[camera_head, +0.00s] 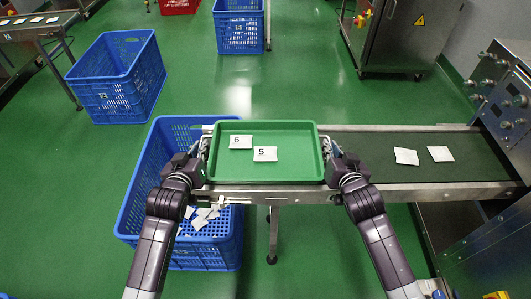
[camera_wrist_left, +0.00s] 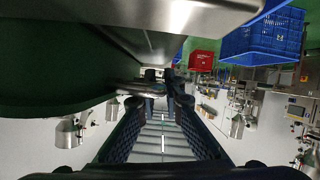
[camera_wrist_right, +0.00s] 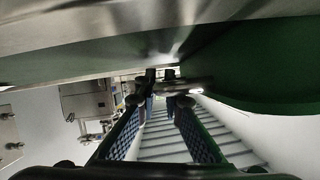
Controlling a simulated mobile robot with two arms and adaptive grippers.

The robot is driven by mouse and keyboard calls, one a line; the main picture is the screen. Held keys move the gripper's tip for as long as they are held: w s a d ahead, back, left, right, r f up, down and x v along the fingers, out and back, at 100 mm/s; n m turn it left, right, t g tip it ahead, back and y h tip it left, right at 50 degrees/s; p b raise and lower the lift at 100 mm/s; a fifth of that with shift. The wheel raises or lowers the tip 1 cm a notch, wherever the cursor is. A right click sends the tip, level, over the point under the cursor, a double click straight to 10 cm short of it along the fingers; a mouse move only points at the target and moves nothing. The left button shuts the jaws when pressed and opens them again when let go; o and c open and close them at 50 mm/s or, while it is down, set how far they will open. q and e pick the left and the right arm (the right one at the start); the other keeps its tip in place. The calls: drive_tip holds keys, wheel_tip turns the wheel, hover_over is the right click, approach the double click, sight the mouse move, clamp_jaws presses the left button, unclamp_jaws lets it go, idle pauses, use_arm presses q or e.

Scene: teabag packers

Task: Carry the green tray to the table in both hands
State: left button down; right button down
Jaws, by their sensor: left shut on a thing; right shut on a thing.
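The green tray (camera_head: 290,171) is in the middle of the head view, with two white teabag packets numbered 6 (camera_head: 241,142) and 5 (camera_head: 265,154) lying in it. My left gripper (camera_head: 203,150) is shut on the tray's left side. My right gripper (camera_head: 332,150) is shut on its right side. The tray looks level, over the left end of the conveyor; whether it touches the conveyor I cannot tell. In the left wrist view my left gripper's fingers (camera_wrist_left: 154,85) meet at the tray's edge, and in the right wrist view my right gripper's fingers (camera_wrist_right: 163,85) do the same. No table is clearly identifiable.
The conveyor (camera_head: 460,150) runs right with two white packets (camera_head: 406,156) on it. A blue crate (camera_head: 210,256) with loose packets stands below at left. More blue crates (camera_head: 118,75) (camera_head: 238,25) and a steel cabinet (camera_head: 405,35) stand further back. Green floor between them is open.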

use_arm(q)
drive_tip(key=shift+r, duration=0.2)
use_arm(e)
drive_tip(key=shift+r, duration=0.2)
